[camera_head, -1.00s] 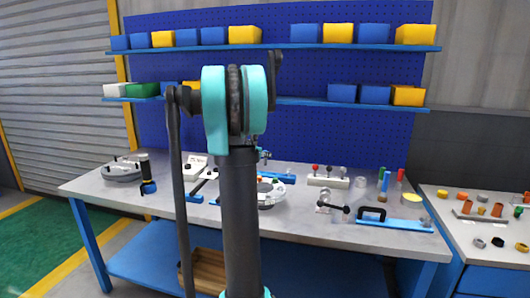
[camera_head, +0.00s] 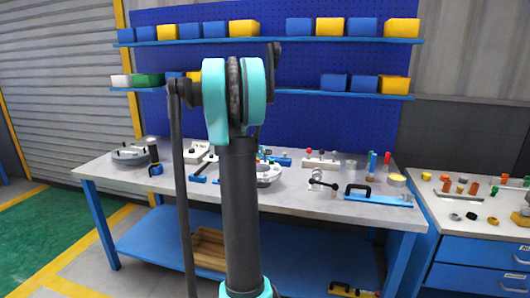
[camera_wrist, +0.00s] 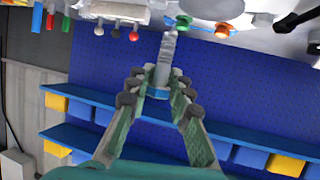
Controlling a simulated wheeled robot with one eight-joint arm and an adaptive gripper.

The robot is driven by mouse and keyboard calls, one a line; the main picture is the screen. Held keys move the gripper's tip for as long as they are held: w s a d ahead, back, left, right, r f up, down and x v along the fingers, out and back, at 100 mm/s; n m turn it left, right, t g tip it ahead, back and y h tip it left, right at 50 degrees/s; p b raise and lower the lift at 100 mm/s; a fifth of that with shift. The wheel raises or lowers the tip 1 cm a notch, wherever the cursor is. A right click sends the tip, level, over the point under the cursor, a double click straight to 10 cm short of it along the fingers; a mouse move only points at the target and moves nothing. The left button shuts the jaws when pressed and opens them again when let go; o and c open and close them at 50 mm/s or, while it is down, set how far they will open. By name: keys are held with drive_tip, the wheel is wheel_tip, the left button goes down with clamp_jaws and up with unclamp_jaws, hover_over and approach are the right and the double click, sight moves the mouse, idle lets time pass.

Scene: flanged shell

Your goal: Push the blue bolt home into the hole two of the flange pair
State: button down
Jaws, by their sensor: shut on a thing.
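My gripper (camera_wrist: 157,95) is shut on the blue bolt (camera_wrist: 157,91) in the wrist view. The bolt's blue head sits between the fingertips, and its grey threaded shank points up the picture, towards the table items. The pale round flange pair (camera_head: 270,174) stands mid-table in the head view, partly hidden behind my arm. A pale part with green and orange pieces (camera_wrist: 222,31) shows at the top of the wrist view; I cannot tell if it is the flange. Hole two cannot be made out, and my gripper is hidden in the head view.
A red-knobbed block (camera_head: 321,160) and a blue fixture with a black handle (camera_head: 378,195) stand right of the flange. A grey round part (camera_head: 131,155) sits at the left. Shelves with bins (camera_head: 300,41) rise behind. A second bench (camera_head: 470,215) stands at the right.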

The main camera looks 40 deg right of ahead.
drive_tip(key=shift+f, duration=2.65)
drive_tip(key=shift+f, duration=2.15)
drive_tip(key=c, duration=1.3)
unclamp_jaws()
drive_tip(key=v, duration=1.2)
